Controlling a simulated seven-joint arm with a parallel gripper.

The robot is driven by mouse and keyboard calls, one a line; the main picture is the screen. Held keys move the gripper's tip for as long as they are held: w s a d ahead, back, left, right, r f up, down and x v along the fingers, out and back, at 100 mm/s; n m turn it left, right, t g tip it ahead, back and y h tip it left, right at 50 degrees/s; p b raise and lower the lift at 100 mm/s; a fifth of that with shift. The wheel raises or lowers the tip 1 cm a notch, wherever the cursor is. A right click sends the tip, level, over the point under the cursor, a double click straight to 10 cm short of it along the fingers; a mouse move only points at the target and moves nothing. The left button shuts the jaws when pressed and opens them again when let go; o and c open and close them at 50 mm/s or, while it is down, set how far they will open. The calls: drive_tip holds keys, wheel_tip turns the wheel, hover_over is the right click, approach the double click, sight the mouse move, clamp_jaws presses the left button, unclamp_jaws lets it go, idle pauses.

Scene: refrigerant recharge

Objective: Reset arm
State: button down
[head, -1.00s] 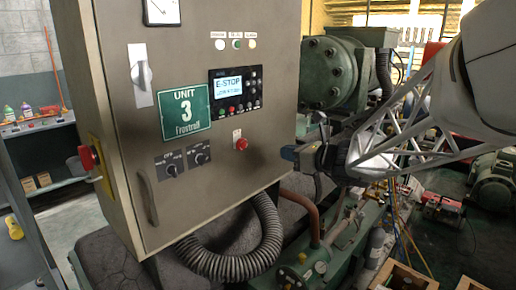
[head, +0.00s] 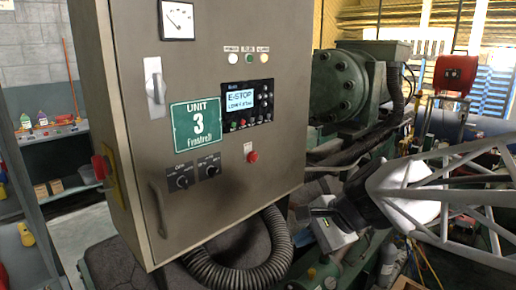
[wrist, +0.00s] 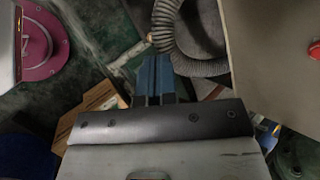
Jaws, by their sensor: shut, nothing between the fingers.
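My gripper (head: 310,212) is low at the right of the control cabinet in the head view, apart from the cabinet front as far as I can tell. In the wrist view its blue fingers (wrist: 154,75) are together and hold nothing. The grey control cabinet (head: 215,210) carries the green Unit 3 sign (head: 196,124). Its lit display (head: 240,100) reads E-STOP, with smaller text below that I cannot read surely. A red button (head: 253,156) sits on the front, and a red rotary handle (head: 101,167) is on the left side.
A ribbed grey hose (head: 235,262) hangs below the cabinet; it shows close to the fingers in the wrist view (wrist: 168,25). Green compressor machinery (head: 340,85) stands behind. A red tank (head: 455,75) is at the back right. Shelves (head: 60,187) stand at the left.

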drive_tip(key=s+d+f+n+h, duration=0.4)
drive_tip(key=s+d+n+h, duration=0.4)
drive_tip(key=s, duration=0.5)
drive_tip(key=d+n, duration=0.1)
drive_tip(key=n, duration=0.1)
drive_tip(key=shift+n+g, duration=0.3)
drive_tip(key=shift+n, duration=0.1)
idle(0.3)
